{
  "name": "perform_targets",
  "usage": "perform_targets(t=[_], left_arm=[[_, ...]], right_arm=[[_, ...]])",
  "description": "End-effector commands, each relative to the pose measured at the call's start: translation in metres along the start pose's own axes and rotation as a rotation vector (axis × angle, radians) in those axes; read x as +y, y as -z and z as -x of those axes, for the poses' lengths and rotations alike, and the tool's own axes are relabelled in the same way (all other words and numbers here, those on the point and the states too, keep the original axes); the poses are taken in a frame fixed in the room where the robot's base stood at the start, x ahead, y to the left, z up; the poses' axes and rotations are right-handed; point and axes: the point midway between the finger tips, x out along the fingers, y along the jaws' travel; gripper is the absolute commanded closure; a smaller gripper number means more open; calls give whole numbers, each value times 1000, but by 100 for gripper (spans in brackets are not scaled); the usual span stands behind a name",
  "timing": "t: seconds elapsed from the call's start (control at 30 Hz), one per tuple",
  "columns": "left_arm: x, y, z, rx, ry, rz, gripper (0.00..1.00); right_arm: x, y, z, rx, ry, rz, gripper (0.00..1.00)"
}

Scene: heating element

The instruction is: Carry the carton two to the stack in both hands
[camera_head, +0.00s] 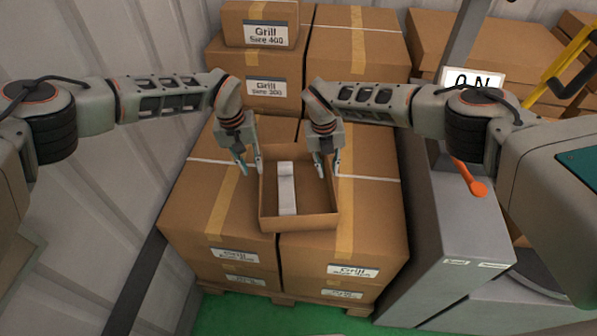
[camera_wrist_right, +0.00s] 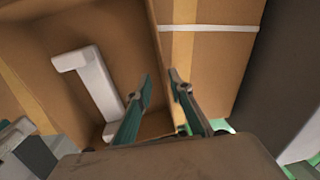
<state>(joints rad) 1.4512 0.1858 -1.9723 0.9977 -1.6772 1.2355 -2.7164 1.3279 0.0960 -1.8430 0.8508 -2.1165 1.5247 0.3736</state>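An open-topped brown carton (camera_head: 310,222) sits on the stacked boxes in the middle of the head view. A pale grey-white bar-shaped part (camera_head: 287,188) lies inside it; it also shows in the right wrist view (camera_wrist_right: 92,80). My left gripper (camera_head: 251,168) is open at the carton's left wall, near its far end. My right gripper (camera_head: 327,168) is open at the right wall. In the right wrist view its fingers (camera_wrist_right: 161,82) are apart, one on the inner side of the wall and one on the outer side. Contact of the left fingers with the wall is unclear.
Large taped Grill boxes (camera_head: 215,205) on a pallet support the carton, with taller boxes (camera_head: 355,45) behind. A grey cabinet (camera_head: 455,205) with an orange handle (camera_head: 471,180) stands to the right. A ribbed wall (camera_head: 100,190) is at left. Green floor (camera_head: 270,318) shows in front.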

Motion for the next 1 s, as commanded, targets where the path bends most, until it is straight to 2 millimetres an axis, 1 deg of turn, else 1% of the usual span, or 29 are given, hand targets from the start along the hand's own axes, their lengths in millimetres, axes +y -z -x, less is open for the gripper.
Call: perform_targets(t=[0.03, 0.17, 0.27, 0.6, 0.7, 0.83, 1.0], left_arm=[[0, 0, 4, 0, 0, 0, 79], [0, 0, 7, 0, 0, 0, 79], [0, 0, 7, 0, 0, 0, 79], [0, 0, 7, 0, 0, 0, 79], [0, 0, 7, 0, 0, 0, 79], [0, 0, 7, 0, 0, 0, 79], [0, 0, 7, 0, 0, 0, 79]], right_arm=[[0, 0, 0, 0, 0, 0, 79], [0, 0, 5, -1, 0, 1, 79], [0, -1, 18, -3, 0, 1, 79], [0, -1, 86, -4, 0, 1, 79], [0, 0, 101, -2, 0, 1, 79], [0, 0, 114, -1, 1, 0, 79], [0, 0, 120, 0, 1, 0, 79]])
